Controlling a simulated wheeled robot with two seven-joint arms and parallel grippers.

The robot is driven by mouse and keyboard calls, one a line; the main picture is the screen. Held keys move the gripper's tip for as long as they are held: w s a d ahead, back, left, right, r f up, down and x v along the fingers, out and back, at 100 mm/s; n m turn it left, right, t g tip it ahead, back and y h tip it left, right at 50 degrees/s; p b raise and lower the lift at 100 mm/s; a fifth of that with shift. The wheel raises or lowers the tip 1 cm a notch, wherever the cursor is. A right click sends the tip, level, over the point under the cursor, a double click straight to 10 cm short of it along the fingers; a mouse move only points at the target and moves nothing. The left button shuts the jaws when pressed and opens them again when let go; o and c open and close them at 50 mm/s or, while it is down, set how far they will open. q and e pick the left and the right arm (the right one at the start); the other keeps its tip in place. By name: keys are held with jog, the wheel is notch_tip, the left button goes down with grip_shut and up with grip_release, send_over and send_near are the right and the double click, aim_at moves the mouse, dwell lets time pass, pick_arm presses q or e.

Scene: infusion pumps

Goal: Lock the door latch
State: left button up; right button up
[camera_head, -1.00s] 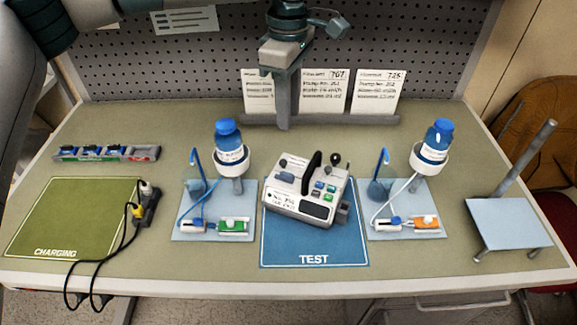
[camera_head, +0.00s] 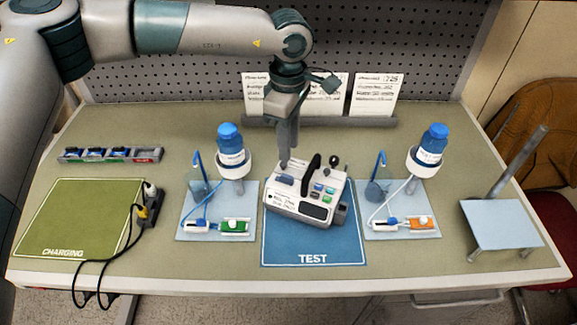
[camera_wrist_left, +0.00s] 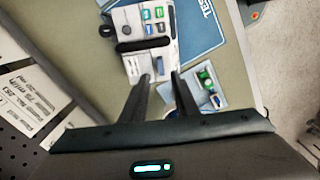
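The white infusion pump (camera_head: 292,207) sits slightly turned on the blue TEST mat (camera_head: 313,249); it also shows in the left wrist view (camera_wrist_left: 133,63). A black arched handle (camera_head: 312,172) and a black-knobbed lever (camera_head: 334,162) stand on it. A blue-grey block (camera_head: 285,180) is at its left; I cannot tell which part is the door latch. My left gripper (camera_head: 285,164) points down at the pump's back left corner, its fingertips close to or touching the top. In the wrist view its fingers (camera_wrist_left: 160,77) are apart with a narrow gap. My right gripper is not in view.
Stands with blue-capped bottles (camera_head: 231,145) (camera_head: 432,145) flank the pump. A green CHARGING mat (camera_head: 75,215) with a black cable and plug (camera_head: 150,205) is at left. A rack (camera_head: 110,154) lies behind it. A pale stand (camera_head: 500,225) is at right.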

aim_at(289, 176)
pick_arm(q)
notch_tip(289, 176, down, 8)
jog(key=p, duration=0.3)
jog(key=shift+f, duration=0.8)
grip_shut()
